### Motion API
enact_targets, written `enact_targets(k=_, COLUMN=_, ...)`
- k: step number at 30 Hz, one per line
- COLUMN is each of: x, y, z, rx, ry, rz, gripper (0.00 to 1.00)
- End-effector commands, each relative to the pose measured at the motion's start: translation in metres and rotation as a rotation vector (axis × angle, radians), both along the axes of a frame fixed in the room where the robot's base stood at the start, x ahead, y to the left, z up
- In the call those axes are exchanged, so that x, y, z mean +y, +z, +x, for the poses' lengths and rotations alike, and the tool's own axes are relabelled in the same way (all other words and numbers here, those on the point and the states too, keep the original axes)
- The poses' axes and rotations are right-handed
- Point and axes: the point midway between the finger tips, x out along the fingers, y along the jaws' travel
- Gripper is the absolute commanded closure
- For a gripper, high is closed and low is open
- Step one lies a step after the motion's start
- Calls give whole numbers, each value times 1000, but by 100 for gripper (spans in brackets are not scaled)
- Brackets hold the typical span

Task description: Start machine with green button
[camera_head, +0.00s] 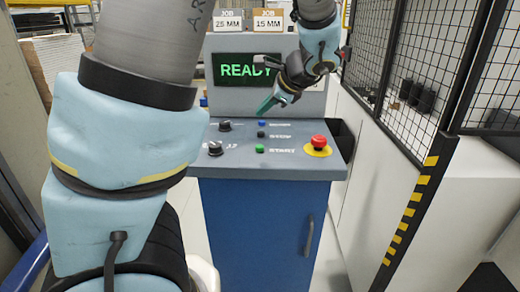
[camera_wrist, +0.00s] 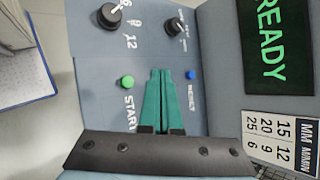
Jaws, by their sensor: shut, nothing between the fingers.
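The green button (camera_head: 260,148) sits beside the word START on the sloped control panel (camera_head: 225,170). In the wrist view the green button (camera_wrist: 127,81) is left of my fingertips, in clear view. My gripper (camera_head: 264,109) has green fingers, closed together and empty. It hangs above the upper part of the panel, near the blue button (camera_head: 262,123), apart from the green button. In the wrist view my gripper (camera_wrist: 160,72) points between the green button and the blue button (camera_wrist: 190,75). The fingers hide the STOP button there. The screen (camera_head: 240,69) reads READY in green.
A black STOP button (camera_head: 261,134) lies between the blue and green ones. A red emergency stop (camera_head: 318,141) is on the right. Two black knobs (camera_head: 215,148) (camera_head: 225,126) are on the left. A mesh fence (camera_head: 432,60) stands at right.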

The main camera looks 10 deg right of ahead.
Motion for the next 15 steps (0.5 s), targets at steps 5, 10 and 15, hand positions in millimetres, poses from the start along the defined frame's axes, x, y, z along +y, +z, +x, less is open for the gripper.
enact_targets(k=5, x=0, y=-27, z=0, rx=1, ry=0, rz=1, gripper=100)
enact_targets(k=10, x=0, y=-53, z=0, rx=1, ry=0, rz=1, gripper=100)
enact_targets(k=15, x=0, y=-71, z=0, rx=1, ry=1, rz=0, gripper=100)
